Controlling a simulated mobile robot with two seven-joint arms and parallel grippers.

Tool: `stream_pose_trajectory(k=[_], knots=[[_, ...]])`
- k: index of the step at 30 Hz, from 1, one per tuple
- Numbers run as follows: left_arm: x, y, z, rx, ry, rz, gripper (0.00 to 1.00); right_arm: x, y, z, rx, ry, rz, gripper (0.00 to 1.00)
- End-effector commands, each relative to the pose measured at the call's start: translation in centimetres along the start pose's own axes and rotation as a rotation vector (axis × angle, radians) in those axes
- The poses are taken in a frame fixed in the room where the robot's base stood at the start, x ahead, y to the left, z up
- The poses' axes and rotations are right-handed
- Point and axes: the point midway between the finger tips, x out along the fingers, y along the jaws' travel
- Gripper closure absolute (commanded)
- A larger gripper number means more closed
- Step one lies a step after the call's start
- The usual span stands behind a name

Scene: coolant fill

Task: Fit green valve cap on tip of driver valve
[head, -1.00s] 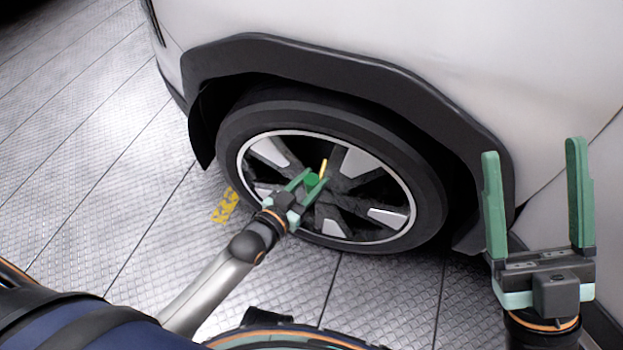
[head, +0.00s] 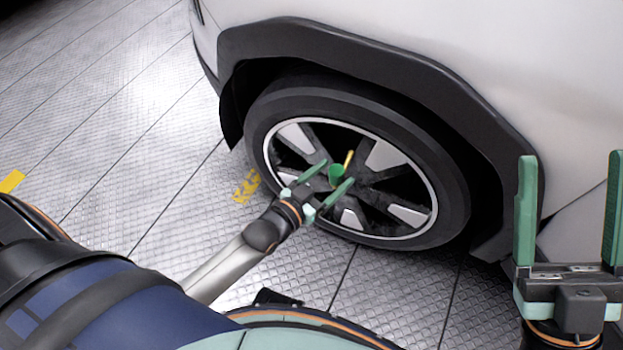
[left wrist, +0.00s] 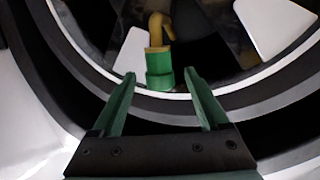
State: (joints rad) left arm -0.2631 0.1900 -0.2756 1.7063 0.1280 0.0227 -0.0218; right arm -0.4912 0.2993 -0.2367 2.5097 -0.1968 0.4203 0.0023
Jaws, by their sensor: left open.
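The green valve cap (head: 336,174) is at the lower end of the yellow valve (head: 348,159) on the wheel. In the left wrist view, the cap (left wrist: 159,72) sits in line with the yellow stem (left wrist: 157,32) and appears to be on its tip; how far it is seated cannot be told. My left gripper (head: 337,174) is open. In the left wrist view its fingers (left wrist: 158,82) stand wide apart, with the cap between and just beyond the fingertips, touching neither. My right gripper (head: 572,154) is open and empty at the right, away from the wheel.
The wheel's black tyre (head: 452,190) and silver-and-black spokes surround the valve. The dark wheel arch (head: 400,60) and white car body (head: 480,50) rise above. Patterned metal floor (head: 120,130) with yellow markings (head: 246,186) lies open at the left.

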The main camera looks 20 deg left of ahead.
Motion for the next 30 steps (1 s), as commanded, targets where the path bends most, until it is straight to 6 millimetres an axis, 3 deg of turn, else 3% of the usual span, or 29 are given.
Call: stream_pose_trajectory(k=[9, 15, 21, 30], knots=[[-6.8, 0.0, -0.2, 0.000, -0.006, 0.000, 0.22, 1.8, 1.1, -1.8, -0.045, 0.006, 0.001, 0.23], [-9.8, 0.0, -0.2, 0.000, -0.003, 0.000, 0.22, 2.2, 1.4, -2.3, -0.056, 0.007, 0.002, 0.23], [-10.8, 0.0, -0.1, 0.000, 0.000, 0.000, 0.22, 2.3, 1.4, -2.5, -0.062, 0.009, 0.004, 0.23], [-10.8, 0.0, -0.1, 0.000, 0.000, 0.000, 0.22, 2.2, 1.4, -2.4, -0.062, 0.007, 0.005, 0.23]])
